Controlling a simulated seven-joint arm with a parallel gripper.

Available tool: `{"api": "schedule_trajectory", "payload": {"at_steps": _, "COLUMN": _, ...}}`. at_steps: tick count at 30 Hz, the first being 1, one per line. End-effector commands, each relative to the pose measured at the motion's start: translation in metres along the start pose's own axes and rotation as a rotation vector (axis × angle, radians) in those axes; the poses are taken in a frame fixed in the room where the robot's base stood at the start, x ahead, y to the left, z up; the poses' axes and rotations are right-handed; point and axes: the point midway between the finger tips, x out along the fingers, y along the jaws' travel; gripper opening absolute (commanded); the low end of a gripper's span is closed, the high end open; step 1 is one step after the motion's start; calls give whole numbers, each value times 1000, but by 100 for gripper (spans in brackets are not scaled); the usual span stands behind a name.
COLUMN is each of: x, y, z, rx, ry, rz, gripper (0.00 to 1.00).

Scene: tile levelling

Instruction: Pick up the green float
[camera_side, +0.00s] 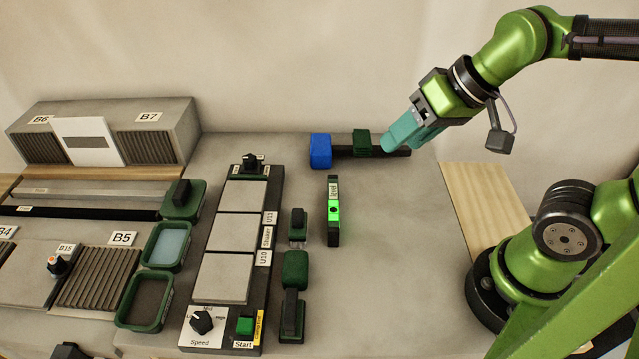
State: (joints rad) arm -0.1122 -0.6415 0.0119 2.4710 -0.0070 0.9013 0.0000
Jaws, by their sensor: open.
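Several dark-green tools could be the green float, and I cannot tell which is meant. One is a green block with a black handle (181,196) beside the trays at left. A small green and black piece (298,226) stands right of the tile strip. Below it is a green block (295,268) with a black-handled green piece (291,315) in front. My gripper (398,135) has teal fingers and is open. It is at upper right, apart from these pieces, over or near the dark handle end of the blue-headed mallet (321,151). The gap between its fingers is hard to see.
A level (333,210) with a bright green face lies mid-table. A strip with grey tiles (241,232), a Speed knob and a green Start button is left of it. Green-rimmed trays (147,300) are further left. The table right of the level is clear, up to a wooden board (478,205).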

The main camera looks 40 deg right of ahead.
Motion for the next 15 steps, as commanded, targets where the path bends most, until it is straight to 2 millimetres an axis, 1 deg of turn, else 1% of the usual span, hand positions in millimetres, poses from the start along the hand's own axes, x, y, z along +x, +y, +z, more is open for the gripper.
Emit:
{"api": "schedule_trajectory", "payload": {"at_steps": 1, "x": 11, "y": -16, "z": 3, "rx": -55, "ry": -62, "rz": -1, "gripper": 55}}
{"api": "schedule_trajectory", "payload": {"at_steps": 2, "x": 17, "y": -26, "z": 4, "rx": -77, "ry": -99, "rz": 2, "gripper": 55}}
{"api": "schedule_trajectory", "payload": {"at_steps": 3, "x": 26, "y": -41, "z": 7, "rx": -96, "ry": -148, "rz": 8, "gripper": 55}}
{"api": "schedule_trajectory", "payload": {"at_steps": 7, "x": 53, "y": -92, "z": 24, "rx": -97, "ry": -296, "rz": 62, "gripper": 55}}
{"api": "schedule_trajectory", "payload": {"at_steps": 9, "x": 68, "y": -120, "z": 38, "rx": -69, "ry": -361, "rz": 112, "gripper": 55}}
{"api": "schedule_trajectory", "payload": {"at_steps": 11, "x": 80, "y": -144, "z": 53, "rx": -30, "ry": -404, "rz": 165, "gripper": 55}}
{"api": "schedule_trajectory", "payload": {"at_steps": 12, "x": 88, "y": -159, "z": 64, "rx": 5, "ry": -426, "rz": 207, "gripper": 55}}
{"api": "schedule_trajectory", "payload": {"at_steps": 15, "x": 105, "y": -192, "z": 88, "rx": 132, "ry": -443, "rz": 316, "gripper": 55}}
